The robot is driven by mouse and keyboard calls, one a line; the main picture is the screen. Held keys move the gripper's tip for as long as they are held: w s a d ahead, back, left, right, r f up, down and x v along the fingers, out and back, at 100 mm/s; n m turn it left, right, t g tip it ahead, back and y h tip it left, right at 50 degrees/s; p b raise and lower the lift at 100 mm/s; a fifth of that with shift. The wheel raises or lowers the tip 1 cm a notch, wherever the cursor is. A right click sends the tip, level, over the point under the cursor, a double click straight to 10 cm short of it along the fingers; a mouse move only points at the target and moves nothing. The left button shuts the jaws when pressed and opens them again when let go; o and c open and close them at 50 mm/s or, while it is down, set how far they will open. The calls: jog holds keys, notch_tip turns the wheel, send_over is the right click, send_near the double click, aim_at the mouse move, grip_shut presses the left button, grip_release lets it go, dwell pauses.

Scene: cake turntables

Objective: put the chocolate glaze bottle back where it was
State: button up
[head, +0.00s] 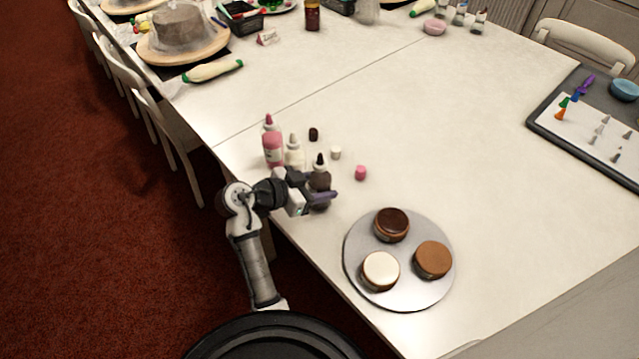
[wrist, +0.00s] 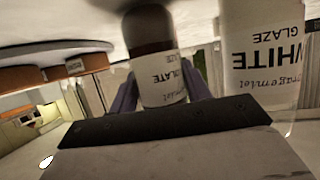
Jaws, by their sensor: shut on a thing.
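The chocolate glaze bottle (head: 320,174) is dark with a dark pointed nozzle and stands upright near the table's left edge. My gripper (head: 324,197) is shut around its body; in the wrist view, which is upside down, the fingers (wrist: 160,98) flank the labelled bottle (wrist: 158,65). My gripper hides part of its lower body in the head view, and I cannot tell whether its base touches the table. The white glaze bottle (head: 294,152) stands close beside it, and also shows in the wrist view (wrist: 262,60).
Loose caps lie nearby: dark (head: 313,134), white (head: 336,153) and pink (head: 361,173). A round silver turntable (head: 410,297) with three small glazed cakes is to the right and nearer. A dark tray (head: 538,118) with piping tips is far right. The table's middle (head: 450,150) is clear.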

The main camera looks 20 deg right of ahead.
jog(key=shift+f, duration=0.2)
jog(key=o, duration=0.7)
jog(key=shift+r, duration=0.2)
jog(key=shift+a, duration=0.2)
jog(key=b+v, duration=0.3)
jog(key=v, duration=0.8)
jog(key=shift+s+a+r, duration=0.1)
jog(key=shift+a+r, duration=0.1)
jog(key=shift+a, duration=0.1)
